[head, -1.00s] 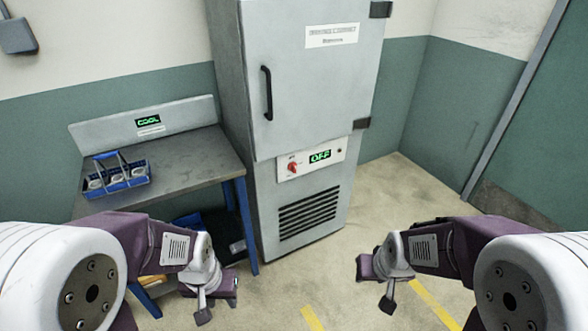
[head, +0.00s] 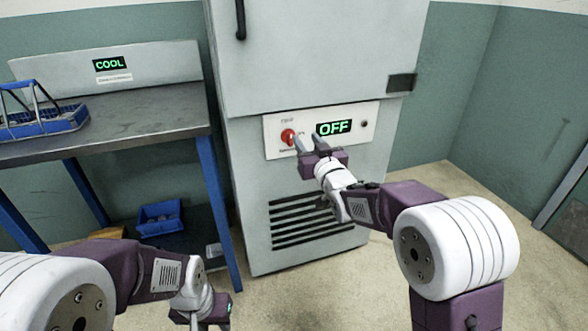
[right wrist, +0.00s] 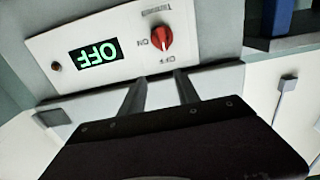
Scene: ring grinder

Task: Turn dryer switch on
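The dryer (head: 320,60) is a tall grey cabinet with a white control panel (head: 371,135) under its door. The switch is a red knob (head: 288,136) on the panel's left; it also shows in the right wrist view (right wrist: 162,42), between ON and OFF labels. The green display (head: 334,127) reads OFF. My right gripper (head: 308,141) is in front of the panel, just right of and slightly below the knob. Its fingers (right wrist: 160,90) are apart with nothing between them, and look clear of the knob. My left gripper (head: 203,318) is low at the bottom edge, partly cut off.
A metal bench (head: 130,112) with blue legs stands left of the dryer, with a COOL display and a blue basket (head: 45,120) on it. A blue bin (head: 160,217) sits below. The floor right of the dryer is clear.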

